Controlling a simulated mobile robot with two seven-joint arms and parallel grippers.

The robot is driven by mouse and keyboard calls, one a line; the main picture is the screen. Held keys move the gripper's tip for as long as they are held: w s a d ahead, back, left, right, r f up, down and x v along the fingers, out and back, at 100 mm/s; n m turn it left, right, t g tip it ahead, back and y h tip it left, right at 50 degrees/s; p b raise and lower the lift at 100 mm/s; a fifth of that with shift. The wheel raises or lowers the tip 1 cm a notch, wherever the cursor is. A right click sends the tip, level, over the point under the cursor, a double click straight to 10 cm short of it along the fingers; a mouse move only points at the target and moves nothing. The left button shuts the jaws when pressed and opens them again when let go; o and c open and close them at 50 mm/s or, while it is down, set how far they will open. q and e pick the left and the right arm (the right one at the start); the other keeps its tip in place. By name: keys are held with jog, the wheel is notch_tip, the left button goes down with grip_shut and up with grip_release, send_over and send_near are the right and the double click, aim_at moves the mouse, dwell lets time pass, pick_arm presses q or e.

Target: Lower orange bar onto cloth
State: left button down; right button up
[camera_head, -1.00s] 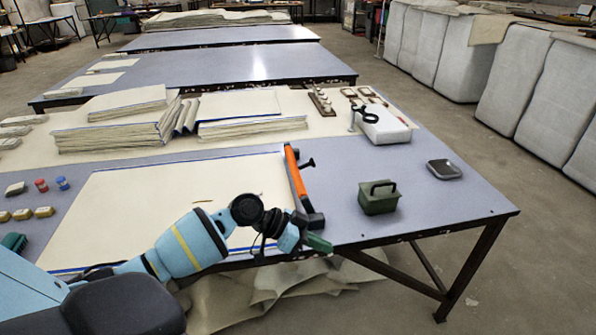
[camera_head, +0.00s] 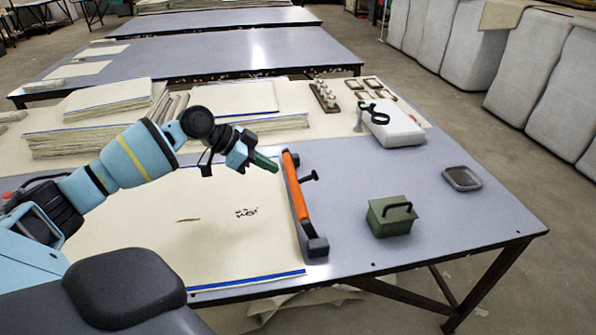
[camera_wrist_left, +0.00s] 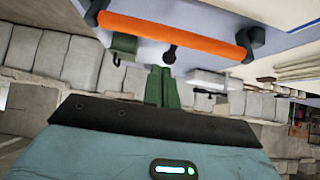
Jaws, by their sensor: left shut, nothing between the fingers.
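The orange bar (camera_head: 296,190) has black end pieces and a dark knob on its right side. It lies along the right edge of the pale cloth (camera_head: 200,225), running front to back on the table. It crosses the top of the left wrist view (camera_wrist_left: 178,34). My left gripper (camera_head: 266,162) has green fingers, shut and empty, just left of the bar's far end in the head view. The fingers also show shut in the left wrist view (camera_wrist_left: 162,84), apart from the bar in that picture. Contact is unclear in the head view. My right gripper is out of view.
A green box with a handle (camera_head: 390,216) and a dark tray (camera_head: 462,179) stand right of the bar. A white case (camera_head: 395,128) is behind them. Stacked cloths (camera_head: 95,125) lie at the back left. The table (camera_head: 345,225) is clear between bar and box.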

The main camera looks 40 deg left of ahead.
aim_at(298, 186)
pick_arm(q)
jog(key=shift+w+a+r, duration=0.1)
jog(key=shift+a, duration=0.05)
dwell(0.3)
jog(key=x, duration=1)
jog(key=shift+r, duration=0.1)
